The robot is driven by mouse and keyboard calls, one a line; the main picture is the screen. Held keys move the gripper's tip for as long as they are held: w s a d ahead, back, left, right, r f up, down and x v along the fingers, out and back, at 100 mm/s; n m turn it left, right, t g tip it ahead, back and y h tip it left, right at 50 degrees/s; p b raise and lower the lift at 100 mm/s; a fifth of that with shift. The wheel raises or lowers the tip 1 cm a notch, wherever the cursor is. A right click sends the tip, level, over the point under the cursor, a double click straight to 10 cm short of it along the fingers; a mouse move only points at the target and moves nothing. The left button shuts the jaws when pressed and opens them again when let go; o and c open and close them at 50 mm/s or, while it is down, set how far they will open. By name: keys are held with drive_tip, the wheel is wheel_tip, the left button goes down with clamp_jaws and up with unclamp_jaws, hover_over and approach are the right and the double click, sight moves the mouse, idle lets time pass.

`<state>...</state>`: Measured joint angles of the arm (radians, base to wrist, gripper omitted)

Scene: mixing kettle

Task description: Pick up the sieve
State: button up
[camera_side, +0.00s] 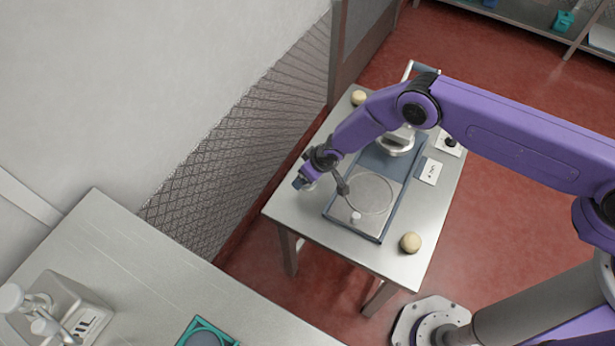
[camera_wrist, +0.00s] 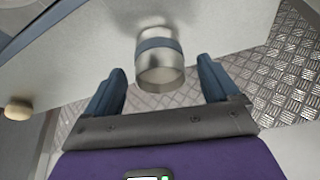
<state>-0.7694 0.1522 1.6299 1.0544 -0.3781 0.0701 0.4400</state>
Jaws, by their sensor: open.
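A short metal cylinder with a blue-grey band (camera_wrist: 160,68) stands near the table edge in the wrist view and looks like the sieve. Its near end looks open and see-through. My gripper (camera_wrist: 162,78) is open, with one dark blue finger on each side of the cylinder and gaps visible on both sides. In the side view my gripper (camera_side: 302,181) is low over the left edge of the steel table (camera_side: 290,208). The cylinder is not clearly seen there; my wrist seems to cover it.
A blue-edged tray (camera_side: 379,240) with a round disc (camera_side: 370,193) lies right of my gripper. A metal vessel (camera_side: 395,143) stands behind it. Pale round knobs (camera_side: 410,242) (camera_side: 358,98) sit on the table; one shows in the wrist view (camera_wrist: 18,108). A patterned metal wall (camera_side: 240,140) is close left.

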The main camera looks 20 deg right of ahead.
drive_tip(key=shift+x, duration=1.15)
drive_tip(key=c, duration=1.2)
drive_tip(key=shift+o, duration=0.2)
